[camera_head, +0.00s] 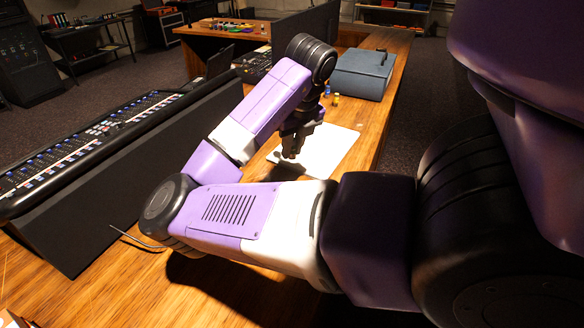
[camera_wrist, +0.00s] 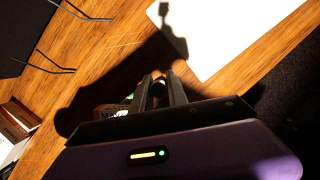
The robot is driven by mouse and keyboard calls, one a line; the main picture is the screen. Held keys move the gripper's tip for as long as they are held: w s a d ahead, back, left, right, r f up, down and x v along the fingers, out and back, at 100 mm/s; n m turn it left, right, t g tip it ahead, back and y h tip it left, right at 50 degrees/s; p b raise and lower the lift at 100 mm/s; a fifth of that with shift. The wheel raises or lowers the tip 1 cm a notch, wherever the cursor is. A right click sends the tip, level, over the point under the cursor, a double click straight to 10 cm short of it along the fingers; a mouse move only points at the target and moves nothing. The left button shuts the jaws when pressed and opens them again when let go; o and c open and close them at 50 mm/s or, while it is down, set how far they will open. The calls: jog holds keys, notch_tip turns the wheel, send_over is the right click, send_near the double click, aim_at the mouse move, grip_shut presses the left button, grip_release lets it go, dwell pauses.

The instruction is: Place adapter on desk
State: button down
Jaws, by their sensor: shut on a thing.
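My gripper (camera_head: 292,152) is above the wooden desk (camera_head: 378,122), by the left edge of a white sheet, in the head view. In the wrist view my gripper (camera_wrist: 161,82) is shut on a small dark piece, which looks like the adapter (camera_wrist: 158,89). The piece sits between the fingers, and its full shape cannot be told. In the head view it cannot be made out against the dark fingers. A shadow of the gripper falls on the desk and sheet in the wrist view.
The white sheet (camera_head: 338,146) lies flat on the desk. Small yellow and blue items (camera_head: 336,99) stand behind it, before a blue-grey case (camera_head: 362,74). A mixing console (camera_head: 95,135) with a dark back panel stands left. Bare wood shows around the sheet.

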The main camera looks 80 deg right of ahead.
notch_tip(320, 180, up, 10)
jog(key=shift+f, duration=0.25)
jog(key=w+a+f+n+y+b, duration=0.1)
jog(key=w+a+n+b, duration=0.2)
jog(key=w, duration=0.8)
jog(key=w+a+f+n+t+y+b, duration=0.15)
jog(key=w+a+n, duration=0.25)
jog(key=w, duration=0.7)
jog(key=w+a+f+n+b, duration=0.1)
jog(key=w+a+n+b, duration=0.25)
jog(key=w, duration=0.85)
jog(key=n+y+b, duration=0.2)
jog(key=n+b, duration=0.1)
jog(key=n, duration=0.5)
send_over(66, 318)
notch_tip(66, 318, down, 11)
jog(key=shift+s+d+m+g, duration=0.25)
jog(key=shift+s+d+g, duration=0.1)
jog(key=shift+s+g, duration=0.1)
jog(key=shift+f, duration=0.1)
notch_tip(66, 318, down, 20)
jog(key=shift+r, duration=0.1)
